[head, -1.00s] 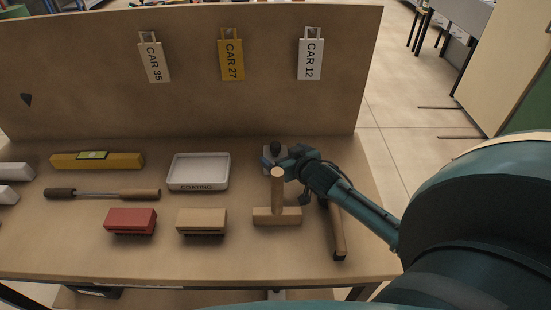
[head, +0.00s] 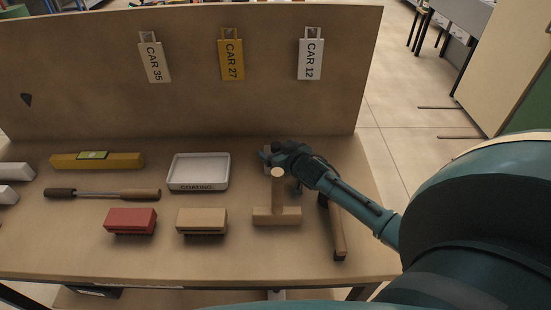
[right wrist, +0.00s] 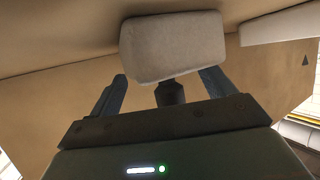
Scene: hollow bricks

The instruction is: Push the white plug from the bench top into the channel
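I cannot pick out a white plug or a channel for certain. Two whitish blocks (head: 14,172) lie at the left edge of the bench, partly cut off. My right gripper (head: 272,157) is at the back right of the bench, over a pale grey block with a dark knob. In the right wrist view that block (right wrist: 172,45) lies just beyond my fingers (right wrist: 165,88). The fingers are apart, one on each side of the dark knob (right wrist: 170,93), with gaps visible. In the head view the gripper mostly hides the block. My left gripper is out of view.
A wooden mallet (head: 277,215) and a hammer (head: 338,232) lie close in front of my right gripper. A white tray (head: 198,186), yellow level (head: 120,161), file-like tool (head: 100,194), red block (head: 131,219) and tan block (head: 202,220) lie leftward. A backboard (head: 190,110) stands behind.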

